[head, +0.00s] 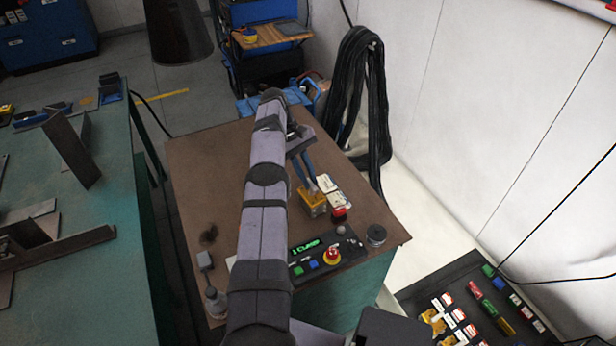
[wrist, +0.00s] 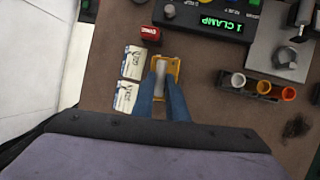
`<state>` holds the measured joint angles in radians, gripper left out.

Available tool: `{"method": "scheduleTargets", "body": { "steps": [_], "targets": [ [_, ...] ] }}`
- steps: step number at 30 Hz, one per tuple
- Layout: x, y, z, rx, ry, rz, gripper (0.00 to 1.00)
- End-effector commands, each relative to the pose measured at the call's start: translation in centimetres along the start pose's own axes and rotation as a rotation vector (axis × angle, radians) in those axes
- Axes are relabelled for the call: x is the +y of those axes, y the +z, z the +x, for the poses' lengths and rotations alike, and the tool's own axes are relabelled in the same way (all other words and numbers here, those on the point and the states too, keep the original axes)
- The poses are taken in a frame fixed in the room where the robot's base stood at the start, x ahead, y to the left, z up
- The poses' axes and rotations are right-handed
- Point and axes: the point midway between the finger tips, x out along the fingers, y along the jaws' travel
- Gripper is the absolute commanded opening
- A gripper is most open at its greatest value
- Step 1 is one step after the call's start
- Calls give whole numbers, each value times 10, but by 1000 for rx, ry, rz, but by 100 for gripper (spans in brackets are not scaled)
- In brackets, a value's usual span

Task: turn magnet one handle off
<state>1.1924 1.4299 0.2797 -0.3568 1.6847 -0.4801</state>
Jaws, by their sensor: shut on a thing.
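The yellow magnet (head: 312,208) sits on the brown table top, in front of the control panel. In the wrist view its yellow body (wrist: 174,66) shows around a pale grey handle (wrist: 160,76). My gripper (head: 312,186) reaches down onto it from above with its blue fingers. In the wrist view my gripper (wrist: 160,88) has one finger on each side of the handle and is shut on it. The fingers hide part of the handle and the magnet's near side.
Two white labelled blocks (wrist: 130,62) and a red block (wrist: 149,34) stand close beside the magnet. A control panel (head: 325,255) with a green "1 CLAMP" display and a red knob (head: 332,255) is nearby. A small cup rack (wrist: 255,90) lies to the right.

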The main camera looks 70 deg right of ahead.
Motion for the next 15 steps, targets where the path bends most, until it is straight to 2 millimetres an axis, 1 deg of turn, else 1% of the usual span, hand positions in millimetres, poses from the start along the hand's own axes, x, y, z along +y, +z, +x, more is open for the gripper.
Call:
{"method": "scheduleTargets", "body": {
  "steps": [1,8,9,10,11,15],
  "targets": [
    [2,1,-3,2,3,3,0],
    [2,1,-3,2,4,2,0],
    [2,1,-3,2,4,2,20],
    [2,0,-3,2,4,2,27],
    [1,0,-3,2,4,2,32],
    [1,0,-2,1,2,1,32]
  ]
}}
